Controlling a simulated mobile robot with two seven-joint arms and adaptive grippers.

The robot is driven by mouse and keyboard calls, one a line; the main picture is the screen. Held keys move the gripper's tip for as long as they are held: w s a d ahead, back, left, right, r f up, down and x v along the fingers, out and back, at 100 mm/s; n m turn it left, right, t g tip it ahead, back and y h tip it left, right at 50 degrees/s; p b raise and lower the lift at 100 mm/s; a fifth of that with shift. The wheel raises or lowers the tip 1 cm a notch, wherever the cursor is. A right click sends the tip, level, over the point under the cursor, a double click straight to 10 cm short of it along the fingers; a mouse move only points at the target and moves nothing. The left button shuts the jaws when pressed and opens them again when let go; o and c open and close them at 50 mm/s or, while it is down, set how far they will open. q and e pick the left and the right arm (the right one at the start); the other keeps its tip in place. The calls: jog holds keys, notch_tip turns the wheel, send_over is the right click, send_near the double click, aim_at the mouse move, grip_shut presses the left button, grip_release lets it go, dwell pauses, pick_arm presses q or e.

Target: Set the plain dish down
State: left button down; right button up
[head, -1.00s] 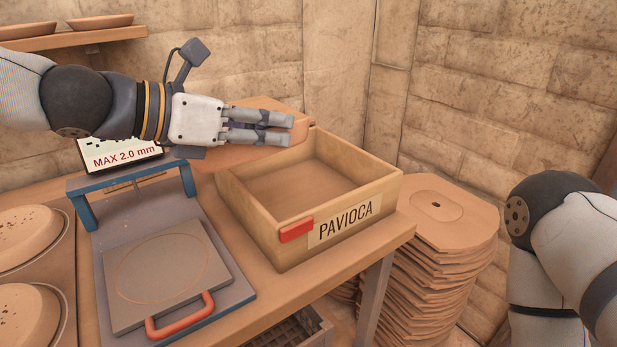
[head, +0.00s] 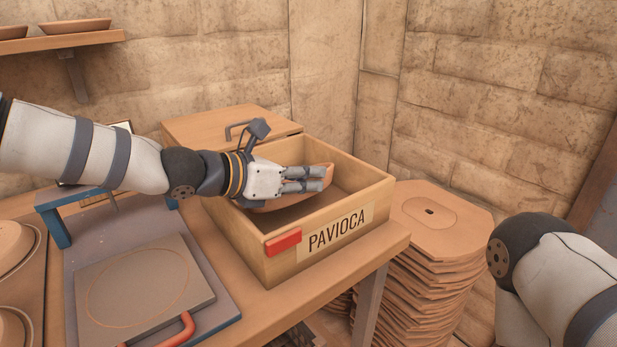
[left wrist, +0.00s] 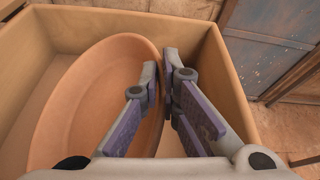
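The plain dish (head: 322,176), an undecorated orange-brown clay dish, is inside the wooden PAVIOCA crate (head: 379,207) in the head view. My left gripper (head: 326,179) reaches over the crate from the left and partly covers the dish. In the left wrist view the dish (left wrist: 85,95) fills the left and middle of the crate (left wrist: 20,62). The left fingers (left wrist: 162,75) straddle its right rim, one inside and one outside, and look closed on it. Whether the dish touches the crate floor is unclear. My right arm is at the right edge; its gripper is out of view.
A press plate (head: 140,285) with a red handle (head: 172,331) lies front left, beside moulded dishes (head: 14,245). A closed wooden box (head: 205,125) stands behind the crate. Stacked clay-coloured sheets (head: 430,230) stand right of the table. A shelf (head: 65,40) holds dishes.

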pick_arm(q)
jog(key=shift+f, duration=0.15)
jog(key=shift+s+f, duration=0.1)
jog(key=shift+f, duration=0.55)
jog(key=c, duration=1.8)
grip_release()
jog(key=shift+f, duration=0.45)
jog(key=shift+r, duration=0.2)
jog(key=a+r, duration=0.1)
jog(key=s+a+r, duration=0.1)
jog(key=shift+s+a+r+p, duration=0.2)
jog(key=shift+s+r+p, duration=0.05)
jog(key=shift+r+p, duration=0.05)
jog(key=v, duration=0.9)
jog(key=shift+r+p, duration=0.15)
jog(key=shift+p, duration=0.3)
pick_arm(e)
jog(key=shift+w+r+t, duration=0.4)
jog(key=shift+w+r, duration=0.6)
